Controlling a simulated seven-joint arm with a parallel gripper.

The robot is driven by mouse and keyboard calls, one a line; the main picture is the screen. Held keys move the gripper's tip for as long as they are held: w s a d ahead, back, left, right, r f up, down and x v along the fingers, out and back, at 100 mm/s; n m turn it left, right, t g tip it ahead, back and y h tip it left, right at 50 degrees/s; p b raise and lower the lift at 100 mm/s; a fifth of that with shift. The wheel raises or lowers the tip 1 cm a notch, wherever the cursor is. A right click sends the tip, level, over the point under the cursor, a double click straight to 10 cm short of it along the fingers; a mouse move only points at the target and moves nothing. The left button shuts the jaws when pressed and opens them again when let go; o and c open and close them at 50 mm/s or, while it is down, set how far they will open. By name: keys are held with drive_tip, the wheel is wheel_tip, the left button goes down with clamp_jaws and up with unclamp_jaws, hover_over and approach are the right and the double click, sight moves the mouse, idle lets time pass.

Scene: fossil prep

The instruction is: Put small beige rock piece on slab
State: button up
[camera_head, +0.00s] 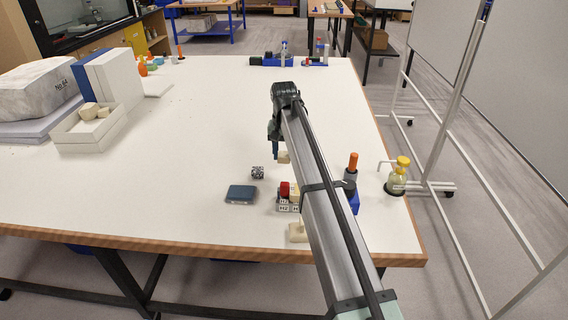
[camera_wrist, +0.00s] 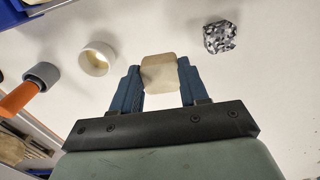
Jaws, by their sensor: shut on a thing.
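My gripper (camera_head: 275,135) is shut on a small beige rock piece (camera_wrist: 160,72), which sits between its two blue fingers in the wrist view. In the head view this piece (camera_head: 283,157) shows just below the fingers, above or near the tabletop; the exact height cannot be told. A large pale stone slab (camera_head: 38,90) with dark writing lies at the far left on a grey-blue base. My gripper is well to the right of it and apart from it.
A white open tray (camera_head: 92,138) with beige pieces stands beside the slab, before a blue and white box (camera_head: 112,78). A black-and-white speckled cube (camera_head: 257,172) and a dark flat box (camera_head: 241,194) lie near my gripper. The table's middle (camera_head: 200,120) is clear.

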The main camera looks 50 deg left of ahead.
sight(286, 157)
drive_tip(key=r, duration=0.1)
drive_tip(key=d+r, duration=0.1)
drive_tip(key=r, duration=0.1)
drive_tip(key=shift+s+d+r, duration=0.15)
drive_tip(key=shift+r, duration=0.1)
drive_tip(key=s+d+r, duration=0.2)
drive_tip(key=d+r, duration=0.1)
drive_tip(key=d, duration=0.3)
drive_tip(key=s+d+r, duration=0.2)
drive_tip(key=d+r, duration=0.1)
drive_tip(key=d, duration=0.4)
drive_tip(key=shift+w+f, duration=0.15)
drive_tip(key=shift+f, duration=4.65)
drive_tip(key=shift+f, duration=0.15)
drive_tip(key=o, duration=1.1)
wheel_tip(286, 157, up, 12)
drive_tip(key=shift+r, duration=0.15)
